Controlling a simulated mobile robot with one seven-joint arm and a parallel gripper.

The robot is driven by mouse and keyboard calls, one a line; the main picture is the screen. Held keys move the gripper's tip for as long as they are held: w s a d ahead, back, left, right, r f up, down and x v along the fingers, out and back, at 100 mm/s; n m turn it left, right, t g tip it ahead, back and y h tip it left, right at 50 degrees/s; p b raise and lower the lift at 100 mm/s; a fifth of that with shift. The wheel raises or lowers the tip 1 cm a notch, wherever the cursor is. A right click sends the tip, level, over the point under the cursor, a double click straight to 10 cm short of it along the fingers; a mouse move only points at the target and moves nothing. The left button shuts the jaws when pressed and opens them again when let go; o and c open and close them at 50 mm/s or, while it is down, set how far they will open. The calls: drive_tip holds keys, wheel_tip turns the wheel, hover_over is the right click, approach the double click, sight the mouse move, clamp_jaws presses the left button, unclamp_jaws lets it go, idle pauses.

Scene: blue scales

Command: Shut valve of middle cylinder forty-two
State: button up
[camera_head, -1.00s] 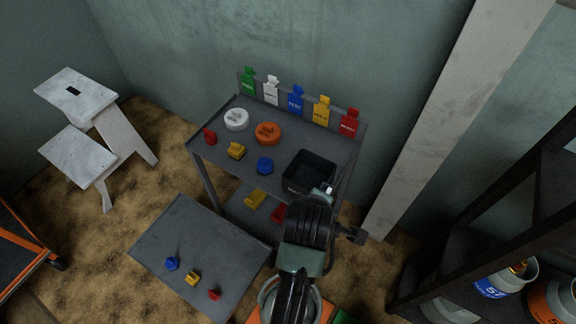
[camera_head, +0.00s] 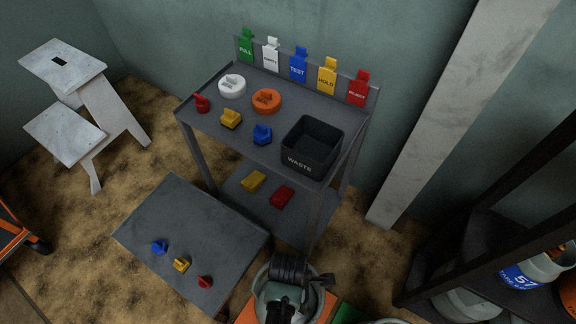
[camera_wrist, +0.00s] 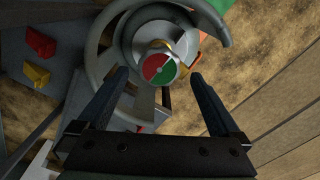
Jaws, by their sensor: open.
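In the wrist view a cylinder's grey-green collar (camera_wrist: 104,40) curves around a valve with a round dial (camera_wrist: 160,69), part red and part green. My gripper (camera_wrist: 157,75) is open. Its two dark fingers point at the valve, with the dial showing between the fingertips; I cannot tell whether they touch it. In the head view the collar (camera_head: 258,284) shows at the bottom centre, with my dark wrist over it. My fingertips and the valve are hidden there. No number on this cylinder can be read.
A grey cart (camera_head: 190,104) holds coloured knobs, tags and a black waste bin (camera_head: 297,164). A low grey table (camera_head: 180,205) with three small knobs stands left of the cylinder. At right, a dark rack holds a cylinder labelled 57 (camera_head: 522,277). A step stool (camera_head: 65,135) stands at left.

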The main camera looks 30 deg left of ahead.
drive_tip(key=shift+f+b, duration=0.5)
drive_tip(key=shift+f, duration=0.9)
drive_tip(key=shift+c, duration=0.3)
drive_tip(key=c, duration=1.2)
